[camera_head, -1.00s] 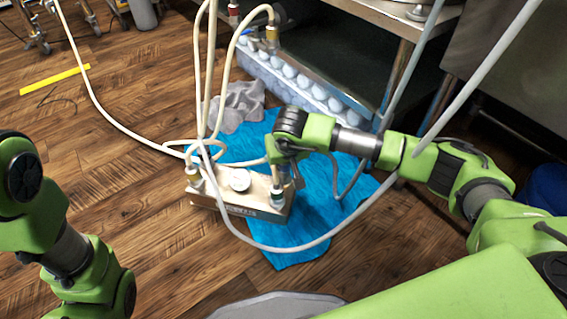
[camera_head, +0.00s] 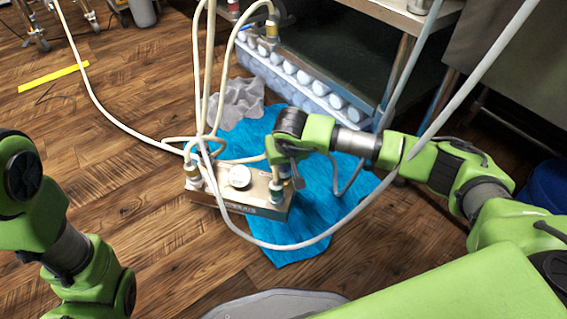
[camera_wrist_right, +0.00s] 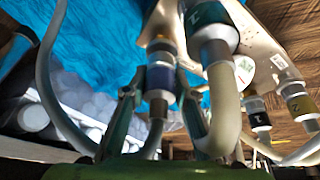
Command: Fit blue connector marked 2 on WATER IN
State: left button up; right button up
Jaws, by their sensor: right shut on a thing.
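The metal manifold block (camera_head: 232,208) lies on the blue cloth, with a round white gauge (camera_head: 240,176) and hose connectors on top. My right gripper (camera_head: 287,174) is at the block's right end. In the right wrist view its two fingers (camera_wrist_right: 160,105) are shut on a blue-banded connector (camera_wrist_right: 160,78) with a grey hose. Its end points at a fitting on the block; I cannot tell whether it is seated. No number is readable on it. WATER IN is not readable. My left gripper is out of view.
Pale hoses loop over the block, and one long grey hose (camera_head: 335,230) crosses in front of it.

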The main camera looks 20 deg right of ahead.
jog(key=shift+f+b, duration=0.3)
jog(key=shift+f, duration=0.15)
jog(key=o, duration=1.3)
